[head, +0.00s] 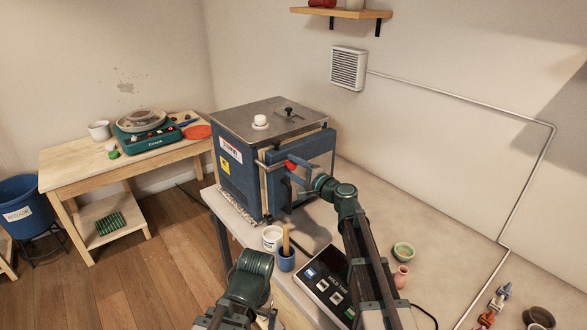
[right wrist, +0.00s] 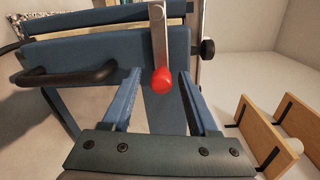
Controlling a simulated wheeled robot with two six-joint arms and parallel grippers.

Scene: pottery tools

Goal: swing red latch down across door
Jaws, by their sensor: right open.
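The kiln is a blue box with a grey metal top (head: 270,117), standing on the table by the wall. Its latch is a metal bar (right wrist: 158,32) ending in a red knob (right wrist: 162,80); the red knob also shows in the head view (head: 291,164) at the kiln's front. My right gripper (head: 298,173) is at the knob. In the right wrist view its two blue fingers (right wrist: 160,88) are apart, one on each side of the knob, with gaps visible. A blue kiln panel with a black handle (right wrist: 75,78) lies beyond. My left gripper's fingers are not visible.
A white tub (head: 272,238), a blue cup with a wooden tool (head: 286,260) and a control box (head: 327,283) stand in front of the kiln.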

